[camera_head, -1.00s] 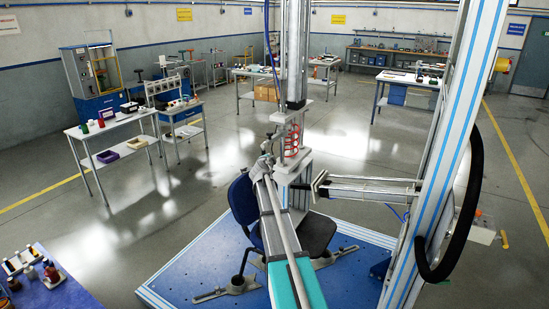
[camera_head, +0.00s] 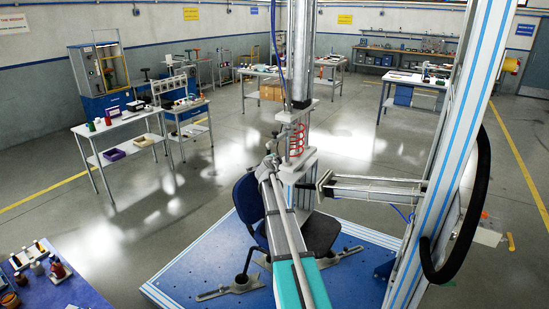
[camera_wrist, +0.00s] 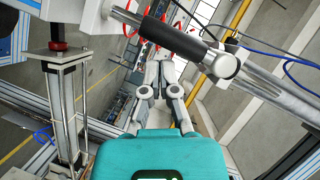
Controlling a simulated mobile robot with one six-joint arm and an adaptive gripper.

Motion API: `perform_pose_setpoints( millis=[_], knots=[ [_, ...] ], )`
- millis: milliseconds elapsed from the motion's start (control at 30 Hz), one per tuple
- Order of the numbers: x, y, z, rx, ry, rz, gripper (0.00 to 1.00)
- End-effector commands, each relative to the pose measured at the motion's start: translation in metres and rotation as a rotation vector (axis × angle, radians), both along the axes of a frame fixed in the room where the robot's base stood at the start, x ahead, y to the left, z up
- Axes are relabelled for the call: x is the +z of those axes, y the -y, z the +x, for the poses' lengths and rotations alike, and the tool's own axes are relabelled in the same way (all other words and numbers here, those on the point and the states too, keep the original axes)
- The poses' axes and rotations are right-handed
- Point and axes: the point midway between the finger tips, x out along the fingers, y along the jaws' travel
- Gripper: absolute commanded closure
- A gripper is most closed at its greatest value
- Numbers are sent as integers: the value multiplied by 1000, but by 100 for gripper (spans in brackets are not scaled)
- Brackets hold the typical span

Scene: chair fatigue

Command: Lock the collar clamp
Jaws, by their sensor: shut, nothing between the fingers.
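In the wrist view my gripper (camera_wrist: 160,66) has its two fingers together and empty, pointing at the test rig's upright column. A black sleeve on a metal bar (camera_wrist: 175,35) crosses just beyond the fingertips, with pale end joints. Whether it touches them I cannot tell. I cannot tell for certain which part is the collar clamp. In the head view my gripper (camera_head: 270,160) is beside the column's lower head, near the red coil (camera_head: 296,140), above the blue chair (camera_head: 250,212).
The chair stands on a blue platform (camera_head: 185,270). A horizontal cylinder (camera_head: 375,190) reaches in from the right frame post (camera_head: 450,150). Blue hoses (camera_wrist: 290,60) hang at right in the wrist view. A blue table (camera_head: 60,285) is at lower left; open floor lies beyond.

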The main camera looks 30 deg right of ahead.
Motion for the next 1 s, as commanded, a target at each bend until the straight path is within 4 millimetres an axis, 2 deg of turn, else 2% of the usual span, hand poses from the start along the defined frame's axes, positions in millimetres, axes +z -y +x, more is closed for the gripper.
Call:
perform_pose_setpoints(
  millis=[267, 500, 700, 1000],
  knots=[
    [0, 21, -19, -1, 0, 0, 100],
    [0, -8, -56, -1, -1, 0, 100],
    [0, -27, -80, -1, -1, -1, 100],
    [0, -41, -95, 0, 0, 0, 100]
  ],
)
